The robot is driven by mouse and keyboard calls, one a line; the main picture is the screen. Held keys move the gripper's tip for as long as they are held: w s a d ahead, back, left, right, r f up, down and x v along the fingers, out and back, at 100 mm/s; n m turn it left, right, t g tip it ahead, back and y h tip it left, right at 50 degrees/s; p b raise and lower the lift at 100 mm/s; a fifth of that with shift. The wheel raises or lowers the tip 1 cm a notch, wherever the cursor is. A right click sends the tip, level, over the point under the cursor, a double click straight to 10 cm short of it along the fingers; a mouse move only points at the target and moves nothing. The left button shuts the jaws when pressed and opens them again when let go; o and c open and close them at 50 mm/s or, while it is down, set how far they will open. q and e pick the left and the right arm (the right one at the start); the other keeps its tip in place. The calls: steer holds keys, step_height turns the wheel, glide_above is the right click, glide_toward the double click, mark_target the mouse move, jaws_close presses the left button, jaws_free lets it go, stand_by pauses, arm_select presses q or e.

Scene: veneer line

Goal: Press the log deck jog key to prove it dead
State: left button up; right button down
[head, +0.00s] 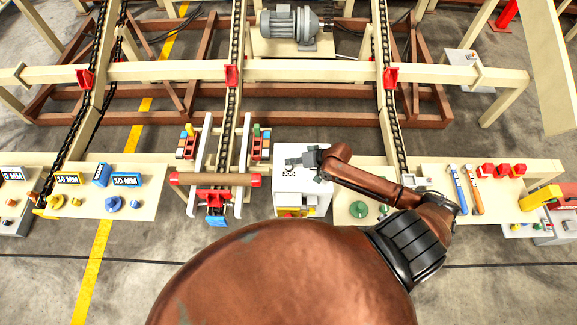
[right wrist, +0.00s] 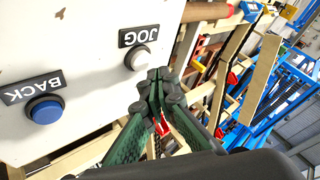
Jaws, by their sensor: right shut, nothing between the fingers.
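A white control box (head: 283,206) stands at the middle of the bench in the head view, with a JOG label facing up. In the right wrist view its white panel (right wrist: 75,35) carries a pale round key (right wrist: 138,58) beside a black JOG label (right wrist: 138,36), and a blue round button (right wrist: 45,110) beside a BACK label (right wrist: 32,87). My right gripper (head: 312,160) is over the box top. Its closed, empty fingertips (right wrist: 160,85) are close beside the pale JOG key; I cannot tell if they touch it. The left gripper is not in view.
Left of the box is a frame with a brown roller (head: 215,179). Blue and yellow 10 MM blocks (head: 126,179) lie on the left bench. Right are a green knob (head: 358,209), screwdriver-like tools (head: 459,190) and red blocks (head: 502,170). Chains and beams run behind.

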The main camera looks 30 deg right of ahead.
mark_target(291, 166)
steer(key=shift+f, duration=0.4)
steer(key=shift+s+f, duration=0.1)
steer(key=shift+f, duration=0.35)
stand_by(0.7)
steer(key=shift+r, duration=0.1)
steer(key=shift+r+p, duration=0.75)
steer(key=shift+p, duration=0.15)
steer(key=shift+r, duration=0.1)
step_height(291, 166, up, 5)
steer(key=p, duration=0.5)
stand_by(0.7)
